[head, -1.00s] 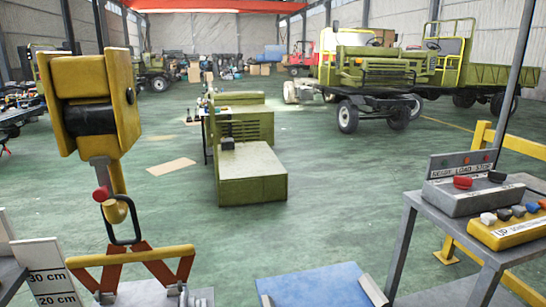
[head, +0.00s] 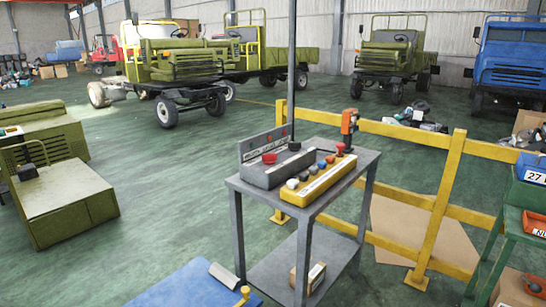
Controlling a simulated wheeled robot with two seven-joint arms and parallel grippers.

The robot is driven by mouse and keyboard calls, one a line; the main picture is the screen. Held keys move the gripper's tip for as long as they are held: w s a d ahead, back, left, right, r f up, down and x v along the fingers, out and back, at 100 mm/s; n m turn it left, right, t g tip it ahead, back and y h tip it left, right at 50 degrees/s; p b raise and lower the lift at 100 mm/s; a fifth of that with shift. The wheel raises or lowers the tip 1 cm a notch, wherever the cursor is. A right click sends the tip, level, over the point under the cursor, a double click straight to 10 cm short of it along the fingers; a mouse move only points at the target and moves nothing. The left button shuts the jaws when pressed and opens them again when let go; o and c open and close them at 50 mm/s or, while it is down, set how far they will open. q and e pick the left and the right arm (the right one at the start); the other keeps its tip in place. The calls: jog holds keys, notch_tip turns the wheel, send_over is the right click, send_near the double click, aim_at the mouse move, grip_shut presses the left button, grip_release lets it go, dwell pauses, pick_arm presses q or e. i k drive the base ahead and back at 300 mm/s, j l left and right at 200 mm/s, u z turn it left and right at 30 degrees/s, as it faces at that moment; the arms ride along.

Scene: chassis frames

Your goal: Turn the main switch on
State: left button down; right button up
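A grey control box (head: 275,174) sits on top of a grey metal cart (head: 350,170). It carries a red knob (head: 269,158) on its left and a black knob (head: 294,146) on its right. An upright label plate (head: 257,146) stands at its back, with lettering too small to read surely. Beside it lies a yellow control unit (head: 313,188) with several coloured buttons. I cannot tell which control is the main switch or how it is set. Neither of my grippers is in view.
An orange and black device (head: 349,124) stands at the cart's back right. A yellow railing (head: 448,190) runs behind and right of the cart. A green bench (head: 520,195) is at the right edge. A blue panel (head: 190,286) lies in front.

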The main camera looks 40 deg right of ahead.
aim_at(271, 159)
jog(key=i+l, duration=0.1)
jog(key=l, duration=0.25)
jog(key=i+l, duration=0.1)
jog(key=l, duration=0.3)
jog(key=i+l+u, duration=0.1)
jog(key=l, duration=0.25)
jog(key=i+l, duration=0.15)
jog(key=l, duration=0.25)
